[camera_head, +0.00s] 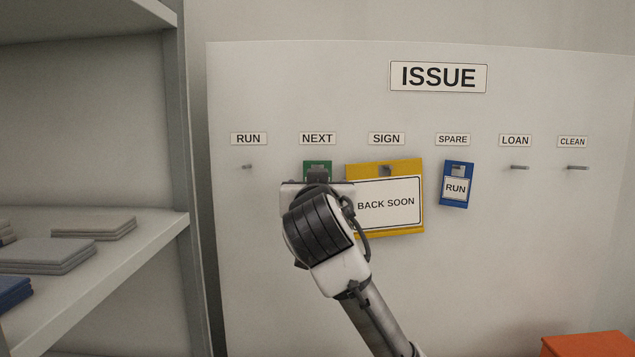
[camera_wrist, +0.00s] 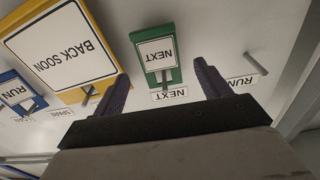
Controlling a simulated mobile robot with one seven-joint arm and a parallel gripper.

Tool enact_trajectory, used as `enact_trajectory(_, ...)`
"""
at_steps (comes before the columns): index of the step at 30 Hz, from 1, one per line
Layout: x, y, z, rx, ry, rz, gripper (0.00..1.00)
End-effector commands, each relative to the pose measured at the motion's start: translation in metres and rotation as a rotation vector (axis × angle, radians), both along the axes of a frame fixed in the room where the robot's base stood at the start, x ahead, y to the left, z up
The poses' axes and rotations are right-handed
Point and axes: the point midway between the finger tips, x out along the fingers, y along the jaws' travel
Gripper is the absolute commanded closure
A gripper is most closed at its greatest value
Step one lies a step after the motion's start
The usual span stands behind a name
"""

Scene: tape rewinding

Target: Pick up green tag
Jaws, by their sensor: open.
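The green tag (camera_head: 317,164) hangs on the peg under the NEXT label of the white board; my arm hides most of it in the head view. In the wrist view, which looks inverted, the green tag (camera_wrist: 177,74) shows its white NEXT plate, with its peg near its label end. My gripper (camera_head: 318,178) is in front of the tag. In the wrist view my gripper (camera_wrist: 163,78) is open and empty, one dark finger to each side of the tag's peg end. I see no contact with the tag; the exact depth gap is unclear.
The yellow BACK SOON sign (camera_head: 413,169) hangs close to the right of the tag, near one finger in the wrist view. A blue RUN tag (camera_head: 456,199) hangs under SPARE. The RUN peg (camera_head: 247,167) is bare. Shelves (camera_head: 110,270) stand left; an orange object (camera_head: 590,345) is lower right.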

Motion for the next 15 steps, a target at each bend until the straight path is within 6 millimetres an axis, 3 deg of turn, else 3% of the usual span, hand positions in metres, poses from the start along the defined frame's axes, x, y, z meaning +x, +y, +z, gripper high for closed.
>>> enact_trajectory(6,0.025,0.000,0.001,0.001,0.001,-0.001,0.25)
enact_trajectory(13,0.026,0.000,-0.001,0.001,0.000,0.000,0.25)
enact_trajectory(15,0.026,0.000,-0.001,0.001,0.000,0.000,0.32)
